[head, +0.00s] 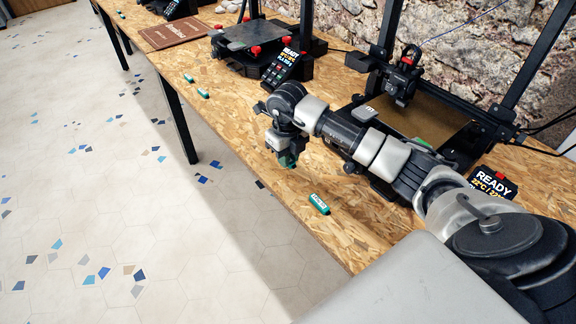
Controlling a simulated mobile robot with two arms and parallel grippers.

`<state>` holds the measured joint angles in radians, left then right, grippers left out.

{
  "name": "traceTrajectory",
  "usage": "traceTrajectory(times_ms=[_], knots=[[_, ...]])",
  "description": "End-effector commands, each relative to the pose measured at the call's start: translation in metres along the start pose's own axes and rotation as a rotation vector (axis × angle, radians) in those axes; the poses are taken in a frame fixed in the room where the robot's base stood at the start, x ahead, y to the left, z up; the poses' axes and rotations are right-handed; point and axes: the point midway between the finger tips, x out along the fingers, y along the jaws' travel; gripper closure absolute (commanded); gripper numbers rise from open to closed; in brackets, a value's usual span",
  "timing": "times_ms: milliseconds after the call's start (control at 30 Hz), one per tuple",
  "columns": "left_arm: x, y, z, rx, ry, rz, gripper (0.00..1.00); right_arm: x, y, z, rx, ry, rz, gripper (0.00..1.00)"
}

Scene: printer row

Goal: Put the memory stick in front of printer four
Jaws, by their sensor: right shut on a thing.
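My right gripper (284,153) is shut on a small green memory stick (289,161), mostly hidden between the fingers. It is near the table's front edge; its exact height above the wood is hard to tell. Another green stick with a pale label (319,204) lies on the table in front of the nearest printer (430,110). Two more small green sticks (203,93) (188,78) lie near the front edge by the middle printer (245,38). No number is readable on the printers, so I cannot tell which is printer four. My left gripper is out of view.
The wooden table (240,120) runs along a stone wall. Printer screens (494,184) (284,68) stand beside the printers. My right arm covers part of the nearest printer. Bare wood shows left of my gripper.

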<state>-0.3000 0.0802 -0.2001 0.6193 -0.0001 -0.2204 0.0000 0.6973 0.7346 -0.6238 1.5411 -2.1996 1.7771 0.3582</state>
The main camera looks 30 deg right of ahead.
Motion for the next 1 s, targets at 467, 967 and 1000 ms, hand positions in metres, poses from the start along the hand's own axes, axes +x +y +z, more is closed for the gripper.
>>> traceTrajectory(times_ms=[467, 967, 1000], knots=[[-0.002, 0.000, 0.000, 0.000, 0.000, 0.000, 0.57, 0.041, -0.001, 0.000, 0.000, -0.001, 0.000, 1.00], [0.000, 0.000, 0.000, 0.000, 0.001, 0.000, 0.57, 0.043, -0.001, 0.000, 0.000, 0.000, 0.000, 0.55], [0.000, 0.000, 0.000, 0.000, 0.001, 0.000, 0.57, 0.043, -0.001, 0.000, 0.000, 0.000, 0.000, 0.55]])
